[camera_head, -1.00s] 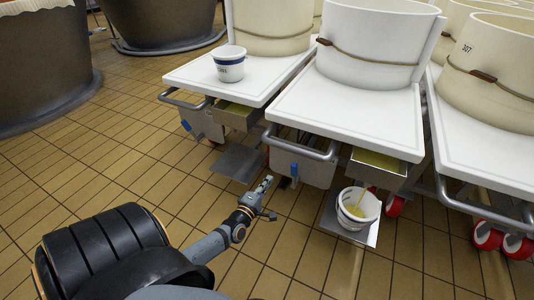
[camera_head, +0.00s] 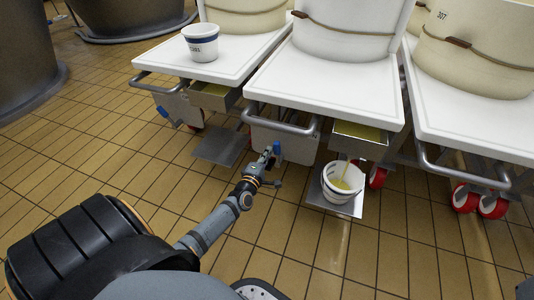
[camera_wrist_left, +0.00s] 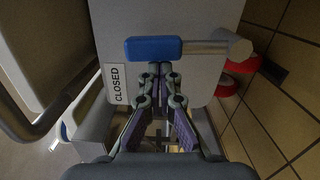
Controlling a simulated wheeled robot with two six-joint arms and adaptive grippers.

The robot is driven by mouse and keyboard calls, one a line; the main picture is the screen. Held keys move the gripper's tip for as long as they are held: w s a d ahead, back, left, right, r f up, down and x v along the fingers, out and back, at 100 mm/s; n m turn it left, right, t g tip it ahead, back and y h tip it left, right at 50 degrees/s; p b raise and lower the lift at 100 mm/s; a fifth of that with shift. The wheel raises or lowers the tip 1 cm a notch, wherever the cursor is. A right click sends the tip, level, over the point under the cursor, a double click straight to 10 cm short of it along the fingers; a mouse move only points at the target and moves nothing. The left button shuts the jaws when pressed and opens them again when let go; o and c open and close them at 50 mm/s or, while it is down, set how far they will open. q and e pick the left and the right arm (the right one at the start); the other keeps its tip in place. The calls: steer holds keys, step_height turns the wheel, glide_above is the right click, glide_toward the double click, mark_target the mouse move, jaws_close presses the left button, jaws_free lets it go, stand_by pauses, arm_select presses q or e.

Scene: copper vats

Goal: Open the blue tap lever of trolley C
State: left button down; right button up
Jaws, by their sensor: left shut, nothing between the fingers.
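The blue tap lever (camera_head: 276,149) is on the front of the middle trolley (camera_head: 322,84); no letter C is legible on it. In the left wrist view the blue lever (camera_wrist_left: 153,48) lies across the picture, joined to a metal stem (camera_wrist_left: 218,47) on its right. A "CLOSED" label (camera_wrist_left: 115,84) is on the panel left of the fingers. My left gripper (camera_head: 269,154) is shut and empty, right by the lever. In the left wrist view its fingertips (camera_wrist_left: 160,70) are just below the lever; I cannot tell whether they touch. My right gripper is not in view.
Yellowish liquid runs from a metal spout box (camera_head: 359,139) into a white bucket (camera_head: 341,187) on a low shelf. A metal handrail (camera_head: 284,127) crosses above the lever. The left trolley has another blue lever (camera_head: 163,111). The tiled floor (camera_head: 330,260) in front is open.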

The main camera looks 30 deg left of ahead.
mark_target(278, 150)
arm_select(q)
steer(key=shift+r, duration=0.1)
steer(key=shift+d+m+p, duration=0.25)
steer(key=shift+m+p, duration=0.15)
steer(key=shift+r, duration=0.1)
steer(key=m+p, duration=0.1)
steer(key=d+m+p, duration=0.2)
steer(key=shift+w+d+r, duration=0.25)
steer(key=shift+w+r, duration=0.1)
steer(key=shift+w+d+f+m+p, duration=0.25)
steer(key=shift+d+m+p, duration=0.35)
steer(key=shift+d+m, duration=0.25)
steer(key=shift+w+d+f+m+p, duration=0.1)
steer(key=shift+d+f+m+p, duration=0.1)
steer(key=shift+d+m+p, duration=0.55)
